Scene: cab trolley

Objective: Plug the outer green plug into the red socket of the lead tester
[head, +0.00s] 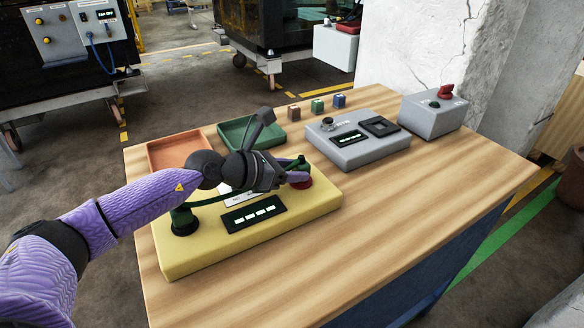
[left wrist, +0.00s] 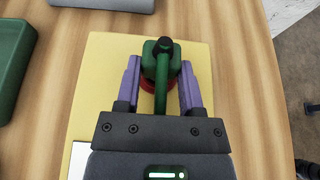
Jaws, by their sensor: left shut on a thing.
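The yellow lead tester (head: 300,213) lies on the wooden bench, with a lit display on its near part. Its red socket (head: 304,182) is at the right end and is partly covered. My left gripper (head: 297,173) is shut on the green plug (left wrist: 160,48), directly over or at the red socket. In the left wrist view, the red socket (left wrist: 147,86) shows as a rim under the plug, between the purple fingers. I cannot tell whether the plug is seated. A green lead (head: 210,199) runs behind the gripper to a dark green round fitting (head: 184,219) at the tester's left.
Behind the tester are an orange tray (head: 160,158) and a green tray (head: 236,143). A grey device (head: 350,155) and a grey box with a red knob (head: 432,118) stand back right. Three small blocks sit at the back edge. The bench's front right is clear.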

